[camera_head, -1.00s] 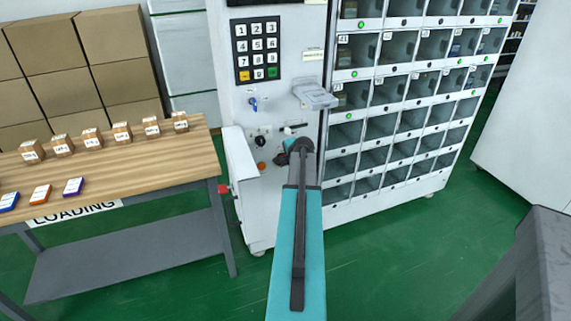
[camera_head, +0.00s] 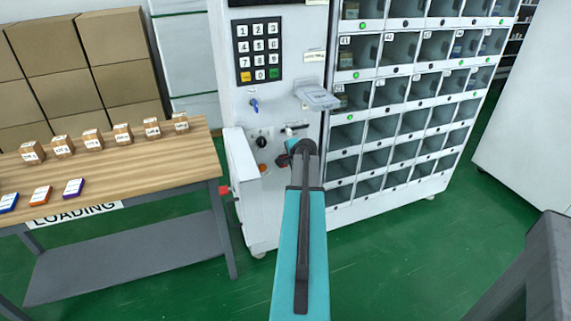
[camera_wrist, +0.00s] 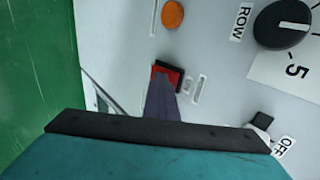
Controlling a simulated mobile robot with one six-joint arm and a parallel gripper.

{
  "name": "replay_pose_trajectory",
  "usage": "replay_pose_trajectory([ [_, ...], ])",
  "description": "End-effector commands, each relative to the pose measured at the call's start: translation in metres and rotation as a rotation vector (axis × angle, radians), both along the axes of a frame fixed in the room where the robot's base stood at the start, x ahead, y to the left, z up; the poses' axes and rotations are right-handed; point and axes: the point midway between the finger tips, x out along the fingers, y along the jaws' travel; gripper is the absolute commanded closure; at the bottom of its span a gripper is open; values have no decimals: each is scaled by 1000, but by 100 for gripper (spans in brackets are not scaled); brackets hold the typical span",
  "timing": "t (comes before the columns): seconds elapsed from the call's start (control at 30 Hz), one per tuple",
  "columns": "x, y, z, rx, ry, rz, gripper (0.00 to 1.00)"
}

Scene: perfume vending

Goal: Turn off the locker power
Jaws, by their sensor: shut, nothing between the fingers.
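The locker machine's white control panel (camera_head: 237,103) faces me. In the wrist view, a small red rocker switch (camera_wrist: 172,73) in a black frame sits on the panel. The dark finger of my gripper (camera_wrist: 160,95) points at the switch and overlaps its edge; I cannot tell whether it touches. The fingers are shut and empty. A small label beside the switch is too blurred to read. In the head view, my gripper (camera_head: 290,146) is close to the lower panel, partly hidden by my arm.
An orange button (camera_wrist: 172,14), a black ROW knob (camera_wrist: 283,23) and a lever by an OFF label (camera_wrist: 284,146) surround the switch. A keypad (camera_head: 258,51) is higher up. Locker compartments (camera_head: 400,85) stand right; a loading table (camera_head: 110,168) with boxes stands left.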

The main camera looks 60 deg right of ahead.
Motion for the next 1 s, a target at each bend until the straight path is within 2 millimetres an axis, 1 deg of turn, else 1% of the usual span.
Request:
replay_pose_trajectory([
  [0.03,2,-1,6,-5,-6,-1,100],
  [0.1,2,-1,7,-5,-6,-1,100],
  [0.6,2,3,5,0,-2,3,100],
  [0.77,-2,8,6,0,-2,3,100],
  [1.0,-15,22,12,-2,-3,4,100],
])
